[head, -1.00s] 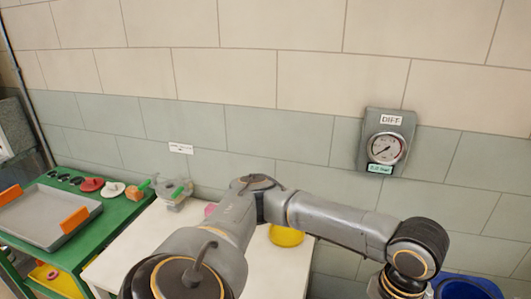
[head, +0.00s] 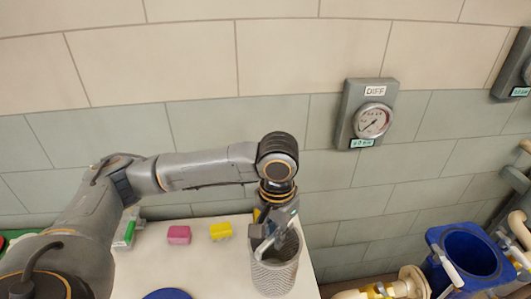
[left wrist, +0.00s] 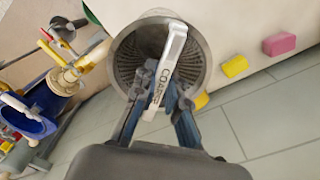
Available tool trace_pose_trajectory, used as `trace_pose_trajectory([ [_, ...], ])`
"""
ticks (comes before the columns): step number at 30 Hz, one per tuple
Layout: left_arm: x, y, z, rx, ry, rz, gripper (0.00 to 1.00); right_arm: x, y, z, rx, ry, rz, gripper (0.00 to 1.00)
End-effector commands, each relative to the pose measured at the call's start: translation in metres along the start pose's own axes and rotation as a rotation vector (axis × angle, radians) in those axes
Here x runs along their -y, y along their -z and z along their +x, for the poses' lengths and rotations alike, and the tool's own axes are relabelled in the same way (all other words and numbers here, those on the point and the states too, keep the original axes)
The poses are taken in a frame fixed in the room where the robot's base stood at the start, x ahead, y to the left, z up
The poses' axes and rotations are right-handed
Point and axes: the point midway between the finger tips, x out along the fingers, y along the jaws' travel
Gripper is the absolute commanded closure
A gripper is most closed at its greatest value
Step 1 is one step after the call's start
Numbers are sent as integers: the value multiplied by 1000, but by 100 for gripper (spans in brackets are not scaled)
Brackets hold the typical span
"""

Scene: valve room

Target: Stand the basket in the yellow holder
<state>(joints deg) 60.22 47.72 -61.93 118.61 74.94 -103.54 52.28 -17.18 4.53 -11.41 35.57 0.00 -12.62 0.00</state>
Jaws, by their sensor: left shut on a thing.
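The basket (head: 275,270) is a grey mesh cylinder, open at the top, near the right end of the white table in the head view. My left gripper (head: 268,232) is above it and shut on its light bar handle. In the left wrist view the gripper (left wrist: 158,105) holds this handle (left wrist: 166,65), marked "COARSE", across the basket's mouth (left wrist: 125,60). A yellow part (head: 257,215), perhaps the holder, shows behind the gripper, mostly hidden. I cannot tell whether the basket touches anything below. My right gripper is not in view.
Pink (head: 179,234) and yellow (head: 220,230) blocks lie on the white table (head: 205,262), with a blue round thing (head: 167,295) at its front. A blue vessel (head: 470,255) and pipework (head: 395,287) stand to the right. A gauge (head: 372,122) hangs on the wall.

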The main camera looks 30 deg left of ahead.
Motion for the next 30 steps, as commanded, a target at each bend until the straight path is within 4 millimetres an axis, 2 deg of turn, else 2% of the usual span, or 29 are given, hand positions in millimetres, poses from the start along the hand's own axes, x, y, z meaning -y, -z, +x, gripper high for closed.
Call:
trace_pose_trajectory([
  [1, 3, 12, -10, -2, -2, 40, 100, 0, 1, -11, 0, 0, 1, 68],
  [3, 9, 27, -15, -2, -2, 113, 100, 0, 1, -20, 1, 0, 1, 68],
  [15, 57, 104, -35, -2, 0, 569, 100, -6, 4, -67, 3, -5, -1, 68],
  [24, 100, 142, -42, -1, 0, 921, 100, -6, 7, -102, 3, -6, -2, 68],
  [30, 125, 155, -42, -1, 0, 1117, 100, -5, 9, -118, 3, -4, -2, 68],
])
